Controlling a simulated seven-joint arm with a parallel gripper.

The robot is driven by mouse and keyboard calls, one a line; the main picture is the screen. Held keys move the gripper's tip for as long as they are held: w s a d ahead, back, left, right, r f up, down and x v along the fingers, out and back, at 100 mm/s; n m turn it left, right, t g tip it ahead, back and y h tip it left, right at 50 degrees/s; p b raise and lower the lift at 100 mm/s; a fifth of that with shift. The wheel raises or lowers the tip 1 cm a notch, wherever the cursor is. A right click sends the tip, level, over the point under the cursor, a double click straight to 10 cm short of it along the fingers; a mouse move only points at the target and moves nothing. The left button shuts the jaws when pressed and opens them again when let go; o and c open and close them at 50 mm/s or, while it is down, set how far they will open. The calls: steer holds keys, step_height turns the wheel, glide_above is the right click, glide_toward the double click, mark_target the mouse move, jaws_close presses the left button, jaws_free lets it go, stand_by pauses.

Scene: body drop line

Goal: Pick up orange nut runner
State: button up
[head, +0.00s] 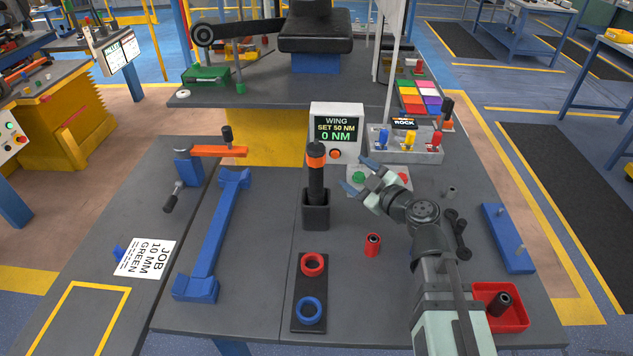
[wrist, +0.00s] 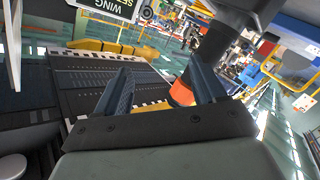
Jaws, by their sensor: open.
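The orange nut runner (head: 316,180) is a black cylinder with an orange band near its top. It stands upright in a black square holder (head: 316,212) in the middle of the table. My gripper (head: 358,177) is just to its right in the head view, open and empty, with its blue fingers pointing toward the tool. In the wrist view my gripper (wrist: 160,80) shows both fingers apart. The nut runner (wrist: 238,32) crosses behind the right finger there, its orange band partly covered. I cannot tell the exact gap between finger and tool.
The torque display (head: 336,133) reads 0 NM just behind the tool. A small box with a green button (head: 376,180) lies under my gripper. A red socket (head: 373,245) stands to the right, and a board with red and blue rings (head: 309,272) lies in front.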

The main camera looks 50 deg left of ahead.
mark_target(321, 183)
steer(key=s+f+m, duration=0.1)
steer(key=s+m, duration=0.1)
steer(key=s+f+m+g+y, duration=0.1)
steer(key=s, duration=0.1)
steer(key=s+a+f+m+g, duration=0.1)
steer(key=m, duration=0.1)
steer(key=shift+s+a+f+m+y, duration=0.1)
steer(key=shift+s+f+m+y, duration=0.1)
steer(key=shift+s+m+y, duration=0.15)
steer(key=shift+a, duration=3.7)
jaws_close()
